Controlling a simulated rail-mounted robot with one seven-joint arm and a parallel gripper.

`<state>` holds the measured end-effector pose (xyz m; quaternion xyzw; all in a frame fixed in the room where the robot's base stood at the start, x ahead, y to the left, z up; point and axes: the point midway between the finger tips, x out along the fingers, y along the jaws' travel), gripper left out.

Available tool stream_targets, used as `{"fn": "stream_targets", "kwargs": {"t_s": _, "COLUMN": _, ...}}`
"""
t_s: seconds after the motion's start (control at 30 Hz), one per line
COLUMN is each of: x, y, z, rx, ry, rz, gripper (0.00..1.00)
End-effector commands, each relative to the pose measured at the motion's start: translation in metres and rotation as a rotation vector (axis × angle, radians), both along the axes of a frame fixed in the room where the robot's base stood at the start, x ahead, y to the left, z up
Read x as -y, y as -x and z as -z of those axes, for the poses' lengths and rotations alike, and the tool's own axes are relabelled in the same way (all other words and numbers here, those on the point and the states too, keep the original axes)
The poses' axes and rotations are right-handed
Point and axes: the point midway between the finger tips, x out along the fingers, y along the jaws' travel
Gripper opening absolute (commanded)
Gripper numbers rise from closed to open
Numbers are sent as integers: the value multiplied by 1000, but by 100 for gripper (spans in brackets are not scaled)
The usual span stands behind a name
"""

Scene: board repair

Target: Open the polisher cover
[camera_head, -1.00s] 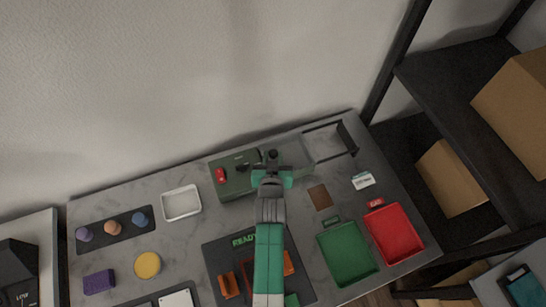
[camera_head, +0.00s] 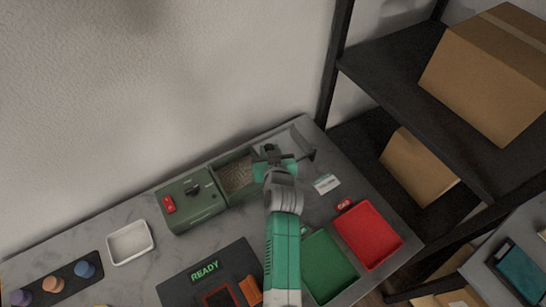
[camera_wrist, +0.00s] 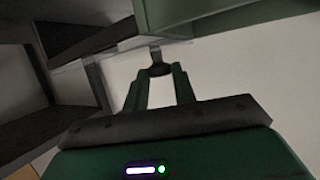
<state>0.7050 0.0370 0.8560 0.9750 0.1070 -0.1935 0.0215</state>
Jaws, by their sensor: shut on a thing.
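The polisher (camera_head: 190,203) is a dark green box with a red switch and a black knob, on the back of the bench in the head view. To the right of its control part, a compartment with a brown, grainy inside (camera_head: 237,173) shows uncovered. My gripper (camera_head: 271,154) is right of this opening, shut on the dark handle of the cover; the handle shows between the fingers in the wrist view (camera_wrist: 160,69). The pale, see-through cover (camera_head: 297,143) is right of the opening, partly hidden by my gripper. Green casing (camera_wrist: 225,15) fills the wrist view's upper right.
A white tray (camera_head: 130,243) is left of the polisher. A green tray (camera_head: 325,268) and a red tray (camera_head: 369,236) are at front right. A dark READY mat (camera_head: 180,287) is in front. Black shelving (camera_head: 420,55) with cardboard boxes (camera_head: 487,75) stands right of the bench.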

Motion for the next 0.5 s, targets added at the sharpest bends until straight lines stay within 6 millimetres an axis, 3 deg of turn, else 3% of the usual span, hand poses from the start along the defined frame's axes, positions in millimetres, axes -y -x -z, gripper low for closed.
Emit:
{"fn": "stream_targets", "kwargs": {"t_s": 0.13, "x": 0, "y": 1, "z": 1, "rx": -3, "ry": 1, "rz": 0, "gripper": 0}}
{"fn": "stream_targets", "kwargs": {"t_s": 0.17, "x": 0, "y": 1, "z": 1, "rx": -3, "ry": 1, "rz": 0, "gripper": 30}}
{"fn": "stream_targets", "kwargs": {"t_s": 0.23, "x": 0, "y": 1, "z": 1, "rx": -3, "ry": 1, "rz": 0, "gripper": 44}}
{"fn": "stream_targets", "kwargs": {"t_s": 0.5, "x": 0, "y": 1, "z": 0, "rx": -1, "ry": 0, "rz": 1, "gripper": 47}}
